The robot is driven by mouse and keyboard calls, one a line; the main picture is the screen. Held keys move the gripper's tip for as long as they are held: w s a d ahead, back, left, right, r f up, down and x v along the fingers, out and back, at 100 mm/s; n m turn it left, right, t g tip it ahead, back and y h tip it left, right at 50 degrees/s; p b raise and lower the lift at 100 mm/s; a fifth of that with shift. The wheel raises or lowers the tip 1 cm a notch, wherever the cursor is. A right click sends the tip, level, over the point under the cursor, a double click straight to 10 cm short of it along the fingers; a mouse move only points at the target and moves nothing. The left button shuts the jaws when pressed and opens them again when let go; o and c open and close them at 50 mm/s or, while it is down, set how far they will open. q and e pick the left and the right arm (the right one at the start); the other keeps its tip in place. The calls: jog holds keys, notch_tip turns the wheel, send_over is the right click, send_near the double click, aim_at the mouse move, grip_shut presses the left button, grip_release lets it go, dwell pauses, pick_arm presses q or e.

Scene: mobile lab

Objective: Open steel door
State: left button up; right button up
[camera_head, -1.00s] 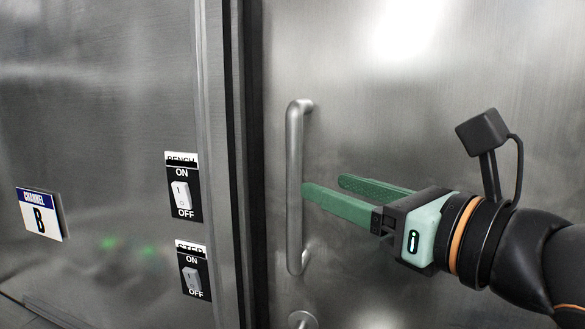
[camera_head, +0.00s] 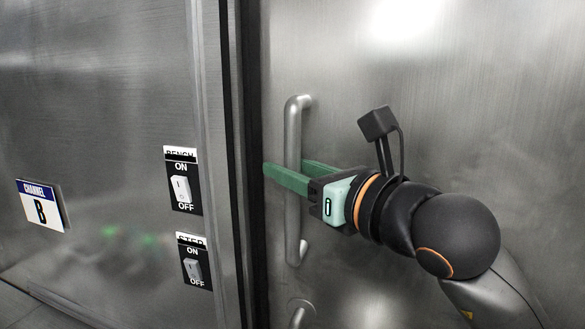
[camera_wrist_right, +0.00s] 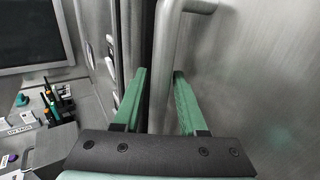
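The steel door (camera_head: 430,130) fills the right of the head view and looks closed against its dark frame edge. Its vertical bar handle (camera_head: 293,130) stands near the door's left edge; it also shows in the right wrist view (camera_wrist_right: 172,50). My right gripper (camera_head: 292,172) has green fingers that reach past the handle, one on each side of the bar. In the right wrist view the fingers (camera_wrist_right: 160,72) are apart, with the bar between them and gaps visible. My left gripper is not in view.
Left of the door is a steel wall with two black switch plates (camera_head: 183,182) and (camera_head: 194,264). The wrist view shows a screen (camera_wrist_right: 30,35) and a cluttered bench.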

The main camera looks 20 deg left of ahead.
grip_shut()
dwell(1.1)
